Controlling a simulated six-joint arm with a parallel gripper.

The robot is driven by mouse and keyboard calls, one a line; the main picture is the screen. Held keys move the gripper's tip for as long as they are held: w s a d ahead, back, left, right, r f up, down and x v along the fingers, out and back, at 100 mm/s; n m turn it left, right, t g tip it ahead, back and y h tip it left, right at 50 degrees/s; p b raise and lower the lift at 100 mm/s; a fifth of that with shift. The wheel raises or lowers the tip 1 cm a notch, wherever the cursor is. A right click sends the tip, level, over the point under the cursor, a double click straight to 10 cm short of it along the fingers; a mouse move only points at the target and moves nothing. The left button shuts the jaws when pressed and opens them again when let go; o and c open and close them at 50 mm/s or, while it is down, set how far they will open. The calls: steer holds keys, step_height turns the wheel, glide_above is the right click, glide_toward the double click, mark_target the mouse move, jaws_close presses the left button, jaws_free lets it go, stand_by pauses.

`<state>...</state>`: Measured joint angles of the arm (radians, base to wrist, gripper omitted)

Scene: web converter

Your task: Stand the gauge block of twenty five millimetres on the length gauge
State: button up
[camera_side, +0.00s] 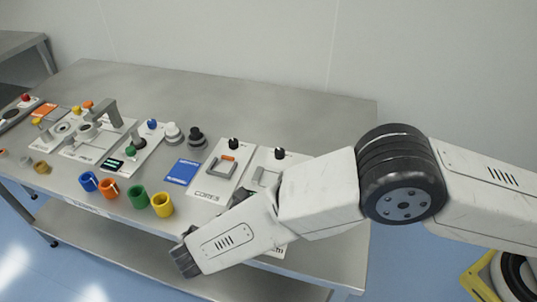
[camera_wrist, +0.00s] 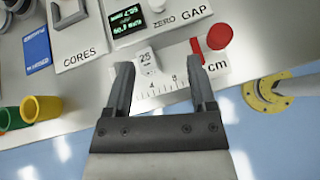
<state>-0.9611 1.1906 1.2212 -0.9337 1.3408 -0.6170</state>
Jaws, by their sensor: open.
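In the wrist view, the pale gauge block marked 25 (camera_wrist: 147,61) is at the left end of the length gauge (camera_wrist: 172,86), a white scale with black ticks and numbers. Whether the block stands on the scale or behind it I cannot tell. A red upright piece (camera_wrist: 197,46) and a red round knob (camera_wrist: 219,36) are at the scale's right end. My gripper (camera_wrist: 160,70) is open, one finger left of the block and the other near the red piece, with a gap between block and right finger. In the side view my gripper (camera_side: 186,258) is at the table's front; my arm hides the gauge.
A ZERO GAP panel with a lit display (camera_wrist: 128,18) and a CORES panel (camera_wrist: 75,38) lie behind. Yellow (camera_wrist: 42,108) and green cups stand at left near the table edge. More panels and knobs (camera_side: 172,133) fill the table; its back is clear.

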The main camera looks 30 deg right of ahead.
steer(key=s+d+r+m+g+y, duration=0.1)
steer(key=d+r+m+g+y, duration=0.25)
steer(key=d+m, duration=0.45)
steer(key=d+r+m+g+y, duration=0.2)
steer(key=d+r+m, duration=0.15)
steer(key=d, duration=0.85)
steer(key=s+d+r+m+t+y, duration=0.1)
steer(key=s+d+r+m+y, duration=0.2)
steer(key=s+d+m, duration=0.8)
steer(key=shift+d+r+m+t+y, duration=0.35)
steer(key=shift+d+r+m, duration=0.5)
steer(key=shift+d, duration=0.4)
